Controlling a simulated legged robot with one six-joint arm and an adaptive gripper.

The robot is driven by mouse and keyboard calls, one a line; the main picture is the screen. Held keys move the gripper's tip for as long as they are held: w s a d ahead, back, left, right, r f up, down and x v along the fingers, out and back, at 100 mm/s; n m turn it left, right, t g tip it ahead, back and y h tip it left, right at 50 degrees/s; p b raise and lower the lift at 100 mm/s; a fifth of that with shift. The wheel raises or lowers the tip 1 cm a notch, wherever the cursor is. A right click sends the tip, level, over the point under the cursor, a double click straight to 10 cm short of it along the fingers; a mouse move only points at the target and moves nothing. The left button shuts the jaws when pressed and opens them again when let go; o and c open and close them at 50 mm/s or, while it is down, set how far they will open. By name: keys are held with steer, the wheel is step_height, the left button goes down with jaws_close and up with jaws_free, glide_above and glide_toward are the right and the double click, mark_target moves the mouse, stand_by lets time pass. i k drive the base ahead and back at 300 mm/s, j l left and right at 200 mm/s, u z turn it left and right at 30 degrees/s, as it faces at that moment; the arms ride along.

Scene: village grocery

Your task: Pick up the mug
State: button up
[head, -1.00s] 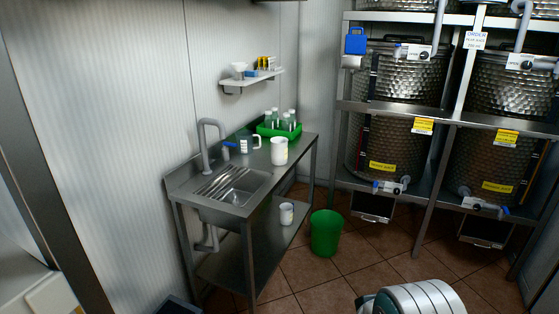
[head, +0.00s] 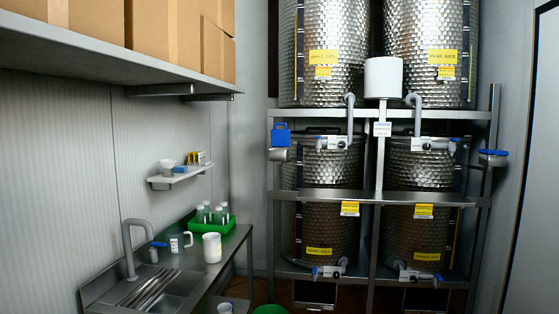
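A white mug (head: 212,247) stands upright on the steel sink counter (head: 236,240), right of the sink. A clear jug with a handle (head: 179,243) stands just to its left. Another white, mug-like vessel (head: 225,308) is low on the shelf under the counter, mostly cut off by the bottom edge. My gripper is not in view.
A green crate of bottles (head: 222,224) sits behind the mug. The tap (head: 130,245) and sink are to the left. A shelf with cardboard boxes (head: 70,55) overhangs at upper left. Racked steel tanks (head: 325,165) stand at the back. A green bin (head: 270,310) shows at the bottom.

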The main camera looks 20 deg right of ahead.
mark_target(212, 241)
steer(key=i+l, duration=0.3)
steer(key=i, duration=0.3)
steer(key=i+l+u, duration=0.1)
steer(key=i+l, duration=0.15)
steer(key=i, duration=0.3)
steer(key=i+l, duration=0.35)
steer(key=i, duration=0.25)
steer(key=i+l+u, duration=0.1)
steer(key=i+l, duration=0.2)
steer(key=i, duration=0.25)
steer(key=i+l, duration=0.4)
steer(key=i, duration=0.2)
steer(key=j+u, duration=0.05)
